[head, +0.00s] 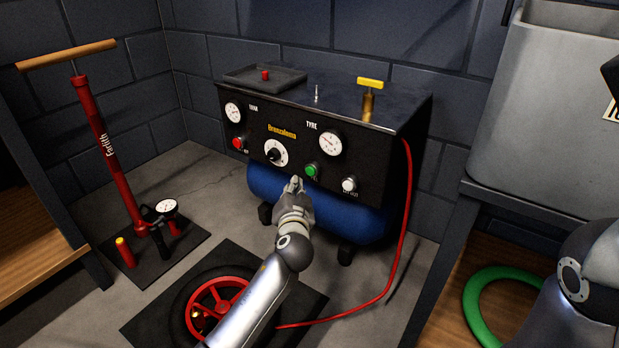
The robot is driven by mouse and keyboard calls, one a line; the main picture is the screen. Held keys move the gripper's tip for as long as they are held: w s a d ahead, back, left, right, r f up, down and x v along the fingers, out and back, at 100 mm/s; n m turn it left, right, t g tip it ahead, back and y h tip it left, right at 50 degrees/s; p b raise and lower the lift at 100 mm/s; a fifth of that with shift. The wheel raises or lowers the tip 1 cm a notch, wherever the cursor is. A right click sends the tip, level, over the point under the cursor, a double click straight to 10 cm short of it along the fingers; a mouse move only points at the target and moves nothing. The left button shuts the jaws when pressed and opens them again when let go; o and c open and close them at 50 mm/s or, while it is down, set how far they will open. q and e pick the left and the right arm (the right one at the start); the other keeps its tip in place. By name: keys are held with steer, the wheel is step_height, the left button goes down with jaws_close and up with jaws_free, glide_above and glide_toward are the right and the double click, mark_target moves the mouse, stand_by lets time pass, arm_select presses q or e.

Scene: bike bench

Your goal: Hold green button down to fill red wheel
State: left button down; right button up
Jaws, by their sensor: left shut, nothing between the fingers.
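The green button (312,170) is on the front panel of the black and blue compressor (262,189), below the TYRE gauge (331,143). The red wheel (200,296) with its black tyre lies on a dark mat on the floor, partly hidden by my left arm. A red hose (393,255) runs from the compressor's right side down to the wheel area; its end at the wheel is hidden by my arm. My left gripper (296,182) is shut and empty, just below and left of the green button. Contact with the button is not visible. My right gripper is not in view.
A red floor pump (111,150) stands on a mat at left. The panel also has a red button (238,143), a dial (276,153) and a white knob (349,184). A grey bin (545,110) and a green ring (480,305) are at right.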

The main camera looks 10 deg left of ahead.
mark_target(310, 172)
arm_select(q)
steer(key=shift+w+d+b, duration=0.15)
steer(key=shift+w+d, duration=0.05)
steer(key=shift+w, duration=0.35)
steer(key=shift+w+d+b, duration=0.15)
steer(key=shift+w+d, duration=0.05)
steer(key=shift+w, duration=0.3)
stand_by(0.7)
steer(key=shift+w+d, duration=0.15)
steer(key=shift+w, duration=0.25)
steer(key=shift+w+d+b, duration=0.15)
steer(key=shift+w+b, duration=0.2)
steer(key=shift+b, duration=0.05)
stand_by(5.5)
